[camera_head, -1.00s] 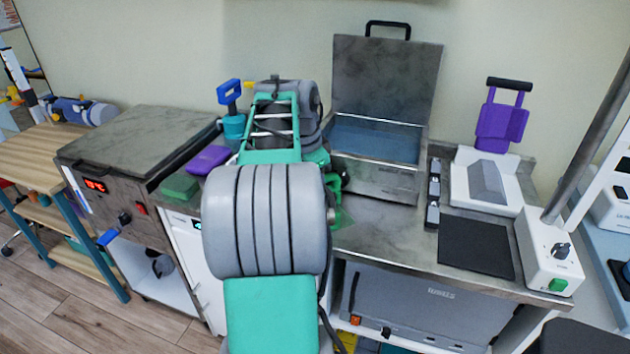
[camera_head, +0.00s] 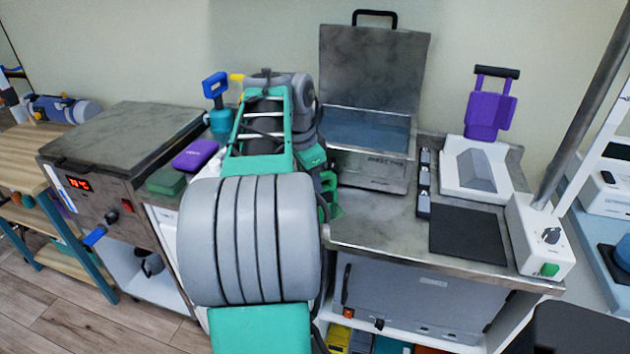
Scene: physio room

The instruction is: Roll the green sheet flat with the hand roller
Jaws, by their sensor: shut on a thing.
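My arm reaches away from the camera over the counter and covers much of its left part. My gripper (camera_head: 329,194) is only partly seen past the arm's right side, low over the counter. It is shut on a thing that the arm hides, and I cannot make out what. A bit of green shows at the fingers; I cannot tell whether it is sheet or gripper. A flat green piece (camera_head: 166,181) lies left of the arm, by a purple piece (camera_head: 195,154). I cannot identify the hand roller for certain.
An open metal bath (camera_head: 365,130) stands behind the gripper, lid raised. A purple tool with a black bar (camera_head: 490,105) stands behind a white stand (camera_head: 500,185). A heated box (camera_head: 120,150) stands left.

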